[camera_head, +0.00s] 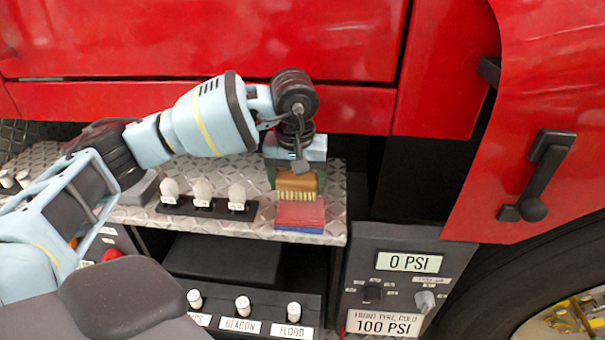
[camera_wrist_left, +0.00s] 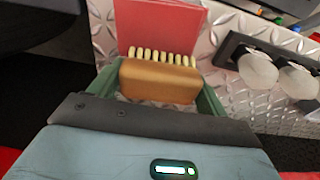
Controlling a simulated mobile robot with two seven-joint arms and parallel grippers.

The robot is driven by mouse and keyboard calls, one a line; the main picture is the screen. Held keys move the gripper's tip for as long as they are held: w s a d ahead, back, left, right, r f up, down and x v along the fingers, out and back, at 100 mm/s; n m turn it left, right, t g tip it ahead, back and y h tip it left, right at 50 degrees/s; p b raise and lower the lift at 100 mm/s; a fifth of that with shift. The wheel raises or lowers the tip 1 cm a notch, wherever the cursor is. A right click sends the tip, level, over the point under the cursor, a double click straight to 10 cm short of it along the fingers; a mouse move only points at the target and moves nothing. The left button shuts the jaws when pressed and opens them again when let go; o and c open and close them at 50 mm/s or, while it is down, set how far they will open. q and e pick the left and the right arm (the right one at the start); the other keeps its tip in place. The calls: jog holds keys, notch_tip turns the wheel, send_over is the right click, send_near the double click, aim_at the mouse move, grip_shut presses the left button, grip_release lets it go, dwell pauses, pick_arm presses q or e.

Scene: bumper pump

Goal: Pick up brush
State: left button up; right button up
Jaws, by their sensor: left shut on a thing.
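The brush (camera_head: 297,183) has a brown block and pale bristles. It is at the right end of the diamond-plate step, just behind a red block-like thing (camera_head: 300,214). My left gripper (camera_head: 296,175) reaches down over the brush and is shut on it. In the left wrist view the brush (camera_wrist_left: 159,80) sits between the green fingers (camera_wrist_left: 158,95), with its bristles toward the red thing (camera_wrist_left: 158,22). Whether the brush touches the step is hidden. My right gripper is not in view.
Several white-knobbed switches (camera_head: 203,193) stand left of the brush on the diamond-plate step (camera_head: 135,213). A red truck panel (camera_head: 345,35) rises behind. Lower right is a grey gauge box (camera_head: 372,271) reading 0 PSI. A labelled switch panel (camera_head: 255,305) sits below the step.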

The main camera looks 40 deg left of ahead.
pick_arm(q)
jog(key=s+d+r, duration=0.1)
jog(key=s+d, duration=0.2)
jog(key=s, duration=0.7)
jog(key=shift+s+d+b, duration=0.25)
jog(key=shift+s+b, duration=0.05)
jog(key=shift+b, duration=0.1)
jog(key=o, duration=0.4)
jog(key=shift+c, duration=1.2)
